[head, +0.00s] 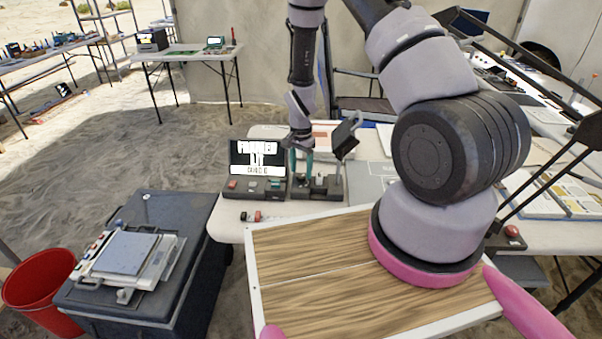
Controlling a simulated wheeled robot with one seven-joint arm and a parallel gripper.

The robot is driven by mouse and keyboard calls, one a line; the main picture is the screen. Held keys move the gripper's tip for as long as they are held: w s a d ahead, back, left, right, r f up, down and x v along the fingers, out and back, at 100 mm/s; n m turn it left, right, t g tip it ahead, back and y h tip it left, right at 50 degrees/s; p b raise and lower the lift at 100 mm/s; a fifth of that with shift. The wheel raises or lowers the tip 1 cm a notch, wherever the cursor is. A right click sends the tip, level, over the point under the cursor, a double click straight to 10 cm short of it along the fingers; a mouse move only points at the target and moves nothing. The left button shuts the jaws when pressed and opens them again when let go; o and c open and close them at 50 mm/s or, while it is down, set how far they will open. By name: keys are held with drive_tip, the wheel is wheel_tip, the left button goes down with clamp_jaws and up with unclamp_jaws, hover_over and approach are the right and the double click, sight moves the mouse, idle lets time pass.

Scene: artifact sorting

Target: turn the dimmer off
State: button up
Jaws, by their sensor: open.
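My gripper (318,160) is open over the white table, pointing down. Just below it is a dark control box (318,191) with small upright parts on top. The gripper partly hides this box, and I cannot tell whether they touch. To its left stands a dark unit with a lit screen showing white lettering (257,156) and a base (254,188) carrying small red and pale controls. No label marks which control is the dimmer, and its setting cannot be read.
A white table (232,224) holds these units and a small red-and-black item (251,216). My arm covers much of the right side. A black case (190,270) with a pale device (127,254) and a red bucket (40,288) stand at left.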

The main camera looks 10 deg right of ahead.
drive_tip(key=shift+f, duration=1)
drive_tip(key=shift+c, duration=0.3)
clamp_jaws()
drive_tip(key=shift+n, duration=0.3)
drive_tip(key=n, duration=0.3)
drive_tip(key=shift+n, duration=2.6)
